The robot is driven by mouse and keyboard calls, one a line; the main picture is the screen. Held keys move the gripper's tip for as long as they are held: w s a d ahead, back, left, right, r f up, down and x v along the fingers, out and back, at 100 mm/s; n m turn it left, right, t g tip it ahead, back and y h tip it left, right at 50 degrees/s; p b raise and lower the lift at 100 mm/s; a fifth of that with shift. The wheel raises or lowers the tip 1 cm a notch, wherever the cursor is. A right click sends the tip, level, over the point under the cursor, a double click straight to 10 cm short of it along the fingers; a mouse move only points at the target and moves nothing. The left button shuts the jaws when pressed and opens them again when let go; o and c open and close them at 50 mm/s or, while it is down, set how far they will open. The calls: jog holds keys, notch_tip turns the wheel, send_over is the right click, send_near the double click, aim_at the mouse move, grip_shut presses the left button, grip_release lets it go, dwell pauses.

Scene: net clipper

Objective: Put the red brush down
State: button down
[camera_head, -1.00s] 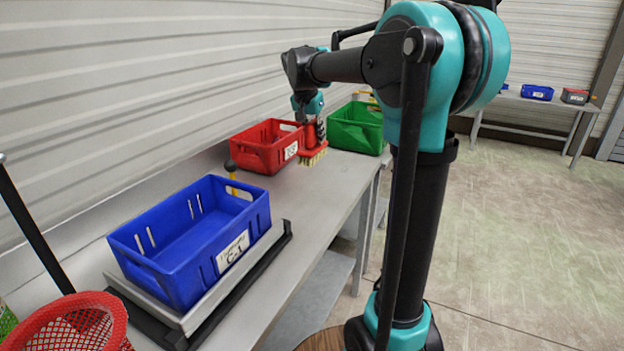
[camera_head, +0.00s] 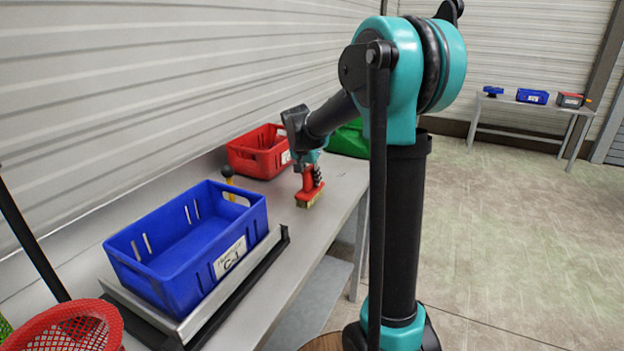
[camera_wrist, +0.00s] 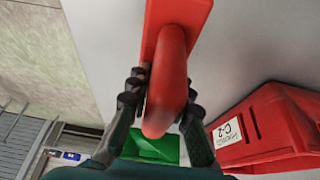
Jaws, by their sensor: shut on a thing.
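The red brush (camera_head: 308,194) has a red handle and a pale bristle base, and stands upright, bristles down, at the front part of the bench top. I cannot tell whether its bristles touch the surface. My gripper (camera_head: 312,174) is shut on its handle. In the wrist view the red brush (camera_wrist: 168,75) runs up from between the two black fingers of my gripper (camera_wrist: 160,100). The bristles are hidden there.
The grey bench (camera_head: 342,188) is clear around the brush. A red crate (camera_head: 258,160) stands behind it, a green crate (camera_head: 345,142) farther along. A blue crate (camera_head: 190,245) sits on a scale-like platform nearer me. A yellow-handled tool (camera_head: 229,182) stands between the crates.

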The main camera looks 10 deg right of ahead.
aim_at(306, 170)
jog(key=shift+f, duration=0.1)
jog(key=c, duration=1.4)
grip_release()
jog(key=shift+o, duration=0.2)
jog(key=v, duration=1.2)
